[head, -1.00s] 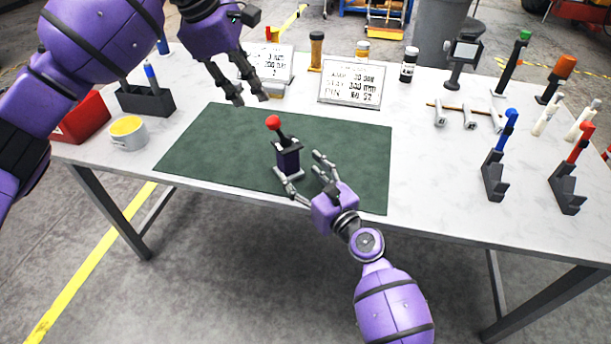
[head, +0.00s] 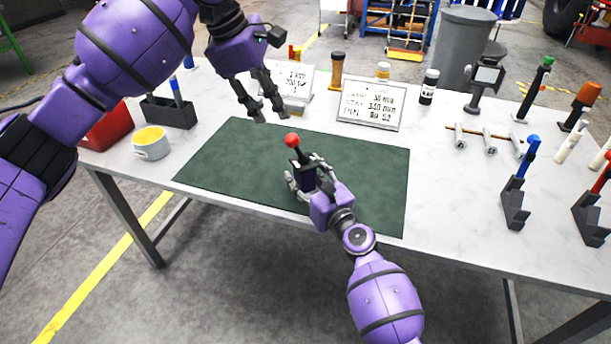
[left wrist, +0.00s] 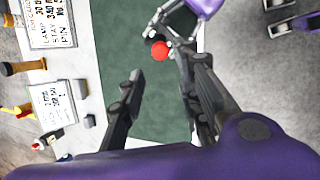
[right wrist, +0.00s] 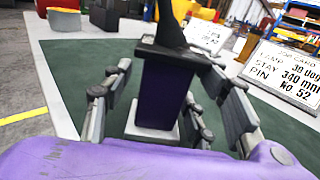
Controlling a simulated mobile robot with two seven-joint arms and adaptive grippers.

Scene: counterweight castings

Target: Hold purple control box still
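The purple control box (head: 303,173) stands upright on the green mat (head: 235,165), with a dark lever and red ball knob (head: 292,140) on top. My right gripper (head: 306,182) is low at the box, one finger on each side. In the right wrist view the box (right wrist: 165,92) stands between the fingers, with a narrow gap at the left finger; contact on the right is unclear. My left gripper (head: 268,113) is open and empty above the mat's back edge, behind and left of the knob. The knob (left wrist: 161,50) also shows in the left wrist view, beyond the fingertips.
A job card (head: 371,110) and a second card stand at the back. A cup (head: 150,143), a dark holder (head: 170,112) and a red bin (head: 108,127) are at left. Blue-handled (head: 519,185) and red-handled levers stand at right. The mat's right part is clear.

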